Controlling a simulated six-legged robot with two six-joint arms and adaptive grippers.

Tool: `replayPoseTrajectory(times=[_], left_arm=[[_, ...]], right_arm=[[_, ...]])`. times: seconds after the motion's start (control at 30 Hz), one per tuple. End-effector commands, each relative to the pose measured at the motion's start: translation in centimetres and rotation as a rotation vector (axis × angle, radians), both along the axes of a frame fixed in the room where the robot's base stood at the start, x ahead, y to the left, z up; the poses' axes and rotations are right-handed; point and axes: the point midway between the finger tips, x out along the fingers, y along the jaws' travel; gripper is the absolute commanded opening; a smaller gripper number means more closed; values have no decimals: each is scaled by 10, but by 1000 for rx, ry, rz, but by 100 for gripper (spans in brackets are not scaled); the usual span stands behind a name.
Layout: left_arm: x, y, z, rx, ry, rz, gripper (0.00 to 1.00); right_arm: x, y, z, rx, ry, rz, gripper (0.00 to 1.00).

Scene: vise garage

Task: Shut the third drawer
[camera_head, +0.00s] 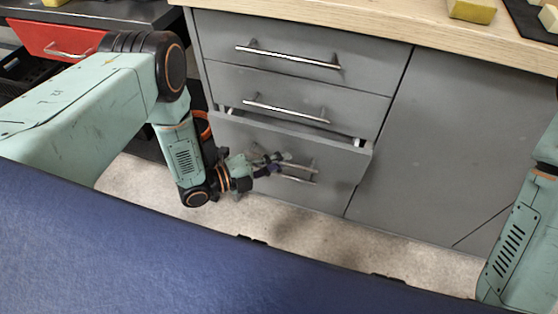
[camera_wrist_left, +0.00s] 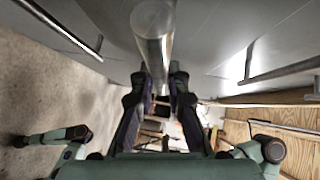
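The third drawer (camera_head: 225,131) is the lowest grey drawer in the head view. It stands partly pulled out, with a dark gap along its top edge. Its metal handle (camera_head: 303,167) is partly hidden by my left gripper (camera_head: 277,163), which is at the drawer front. In the left wrist view, the fingers of my left gripper (camera_wrist_left: 159,84) stand apart, with a round metal bar (camera_wrist_left: 153,45) running in line with the space between them. Contact with the bar cannot be made out. My right gripper is outside both views.
The top drawer (camera_head: 290,40) and second drawer (camera_head: 290,88) are closed. A plain grey cabinet front (camera_head: 450,130) stands to the right, under a wooden worktop (camera_head: 380,22). A red drawer (camera_head: 55,38) is at upper left. Bare floor (camera_head: 330,235) shows before the cabinet.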

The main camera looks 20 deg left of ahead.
Motion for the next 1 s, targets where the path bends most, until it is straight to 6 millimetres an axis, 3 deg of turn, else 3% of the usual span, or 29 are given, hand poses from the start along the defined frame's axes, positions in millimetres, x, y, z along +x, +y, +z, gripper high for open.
replayPoseTrajectory(times=[0.13, 1.0], left_arm=[[0, 0, 0, 0, 0, 0, 0], [-1, 1, 0, 0, 0, 2, 0]], right_arm=[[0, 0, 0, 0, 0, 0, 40], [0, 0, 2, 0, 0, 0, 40]])
